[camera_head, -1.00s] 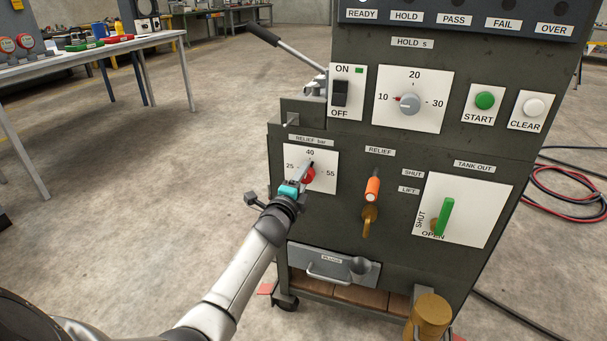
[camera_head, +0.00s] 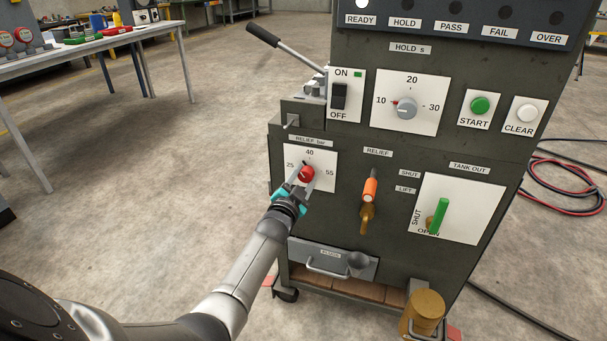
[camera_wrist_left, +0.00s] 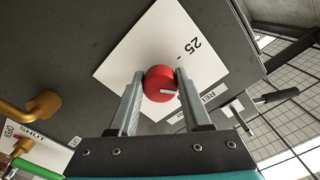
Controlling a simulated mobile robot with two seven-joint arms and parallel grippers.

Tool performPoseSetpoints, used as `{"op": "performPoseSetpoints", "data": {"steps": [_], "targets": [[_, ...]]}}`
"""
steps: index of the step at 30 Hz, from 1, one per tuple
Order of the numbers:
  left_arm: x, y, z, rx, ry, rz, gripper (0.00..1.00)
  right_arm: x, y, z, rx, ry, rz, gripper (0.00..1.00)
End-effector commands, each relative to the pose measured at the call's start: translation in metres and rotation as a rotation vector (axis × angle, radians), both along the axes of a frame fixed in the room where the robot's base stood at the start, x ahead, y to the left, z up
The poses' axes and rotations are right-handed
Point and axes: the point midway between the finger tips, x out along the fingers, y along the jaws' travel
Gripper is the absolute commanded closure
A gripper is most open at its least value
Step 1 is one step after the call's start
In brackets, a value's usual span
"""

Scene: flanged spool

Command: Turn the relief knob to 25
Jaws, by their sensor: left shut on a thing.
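The red relief knob (camera_head: 306,174) sits on a white dial plate (camera_head: 326,158) marked 25, 40 and 55, on the front of the dark cabinet. My left gripper (camera_head: 305,178) is shut on the knob, one finger on each side. In the left wrist view the knob (camera_wrist_left: 158,82) is between the grey fingers (camera_wrist_left: 159,88). In the head view the pointer leans a little left of 40. My right gripper is not in view.
An orange relief lever (camera_head: 370,190) is right of the dial, and a green tank-out handle (camera_head: 441,214) is farther right. A drawer (camera_head: 333,260) is below. A long pump-like lever (camera_head: 287,50) sticks out at upper left. The floor left of the cabinet is clear.

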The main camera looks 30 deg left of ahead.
Motion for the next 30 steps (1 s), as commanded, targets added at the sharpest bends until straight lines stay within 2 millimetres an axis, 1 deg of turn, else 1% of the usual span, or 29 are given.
{"op": "performPoseSetpoints", "data": {"steps": [6,15,24,30], "targets": [[0.000,-0.001,0.000,-0.203,-0.046,0.000,1.00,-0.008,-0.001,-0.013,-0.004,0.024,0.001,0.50],[0.000,-0.002,-0.001,-0.477,-0.113,0.000,1.00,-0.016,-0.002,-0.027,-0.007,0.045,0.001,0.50],[0.001,-0.003,-0.001,-0.718,-0.171,0.000,1.00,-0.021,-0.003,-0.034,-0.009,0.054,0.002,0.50],[0.001,-0.004,-0.001,-0.829,-0.198,0.000,1.00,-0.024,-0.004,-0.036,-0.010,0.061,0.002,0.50]]}}
